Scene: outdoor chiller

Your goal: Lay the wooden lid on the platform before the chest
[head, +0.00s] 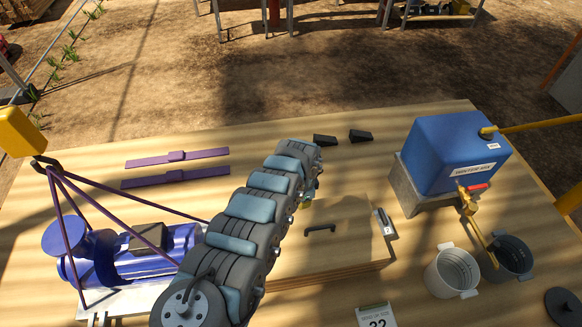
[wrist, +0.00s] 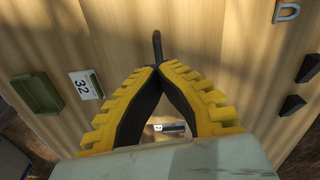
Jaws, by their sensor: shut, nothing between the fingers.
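The wooden lid (head: 345,215) is a pale flat board with a black bar handle (head: 320,229); it lies on top of the low wooden chest (head: 340,275). In the wrist view the handle (wrist: 157,46) stands just beyond my fingertips; I cannot tell whether they touch it. My gripper (wrist: 152,70) is shut and empty, its yellow ribbed fingers meeting at the tips over the lid. In the head view my arm hides most of the gripper and the chest's left part. The pale wooden platform (head: 430,290) spreads around the chest.
A metal latch (head: 385,222) sits by the lid's right edge. A blue tank (head: 455,150), two buckets (head: 452,270) and a tap stand right. A card marked 32 (head: 373,318) is in front. Black wedges (head: 325,140) lie behind; a green tray (wrist: 37,93) shows left in the wrist view.

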